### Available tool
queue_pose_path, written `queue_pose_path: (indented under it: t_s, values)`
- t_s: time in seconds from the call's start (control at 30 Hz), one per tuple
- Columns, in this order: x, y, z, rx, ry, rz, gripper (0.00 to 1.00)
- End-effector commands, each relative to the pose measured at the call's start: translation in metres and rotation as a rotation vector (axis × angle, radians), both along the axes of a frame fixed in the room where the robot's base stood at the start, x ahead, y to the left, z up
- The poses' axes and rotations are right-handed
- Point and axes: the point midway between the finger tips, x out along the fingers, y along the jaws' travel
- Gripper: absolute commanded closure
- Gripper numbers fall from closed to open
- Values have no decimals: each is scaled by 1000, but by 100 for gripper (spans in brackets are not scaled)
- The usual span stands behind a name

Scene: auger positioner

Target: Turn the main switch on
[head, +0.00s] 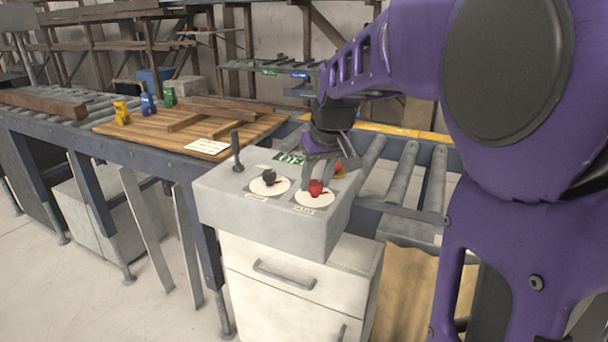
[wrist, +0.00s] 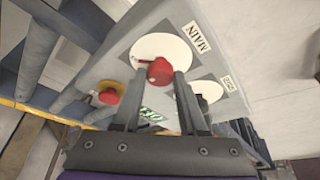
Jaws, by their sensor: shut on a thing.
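The main switch is a red knob (head: 316,188) on a white round plate, at the front right of the grey control box (head: 230,205). In the wrist view the red knob (wrist: 160,71) is between my fingertips, with the MAIN label (wrist: 196,37) beside its plate. A small red pointer mark shows at one side of the knob. My gripper (head: 319,177) reaches down from above, its fingers (wrist: 159,82) shut on the red knob. The fingers hide part of the knob's sides.
A black knob (head: 269,177) on another white plate and an upright black lever (head: 236,150) are left of the switch. A red button on yellow (wrist: 108,94) and a green sign (head: 290,158) are behind. Rollers (head: 405,165) run to the right.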

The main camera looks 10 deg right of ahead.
Motion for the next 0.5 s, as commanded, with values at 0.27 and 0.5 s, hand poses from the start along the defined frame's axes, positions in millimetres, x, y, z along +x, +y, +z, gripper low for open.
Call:
queue_pose_path:
  t_s: [0.27, 0.5]
  values:
    - [0, 0, 0, -1, 0, 4, 100]
    - [0, -1, 0, 0, 1, 67, 100]
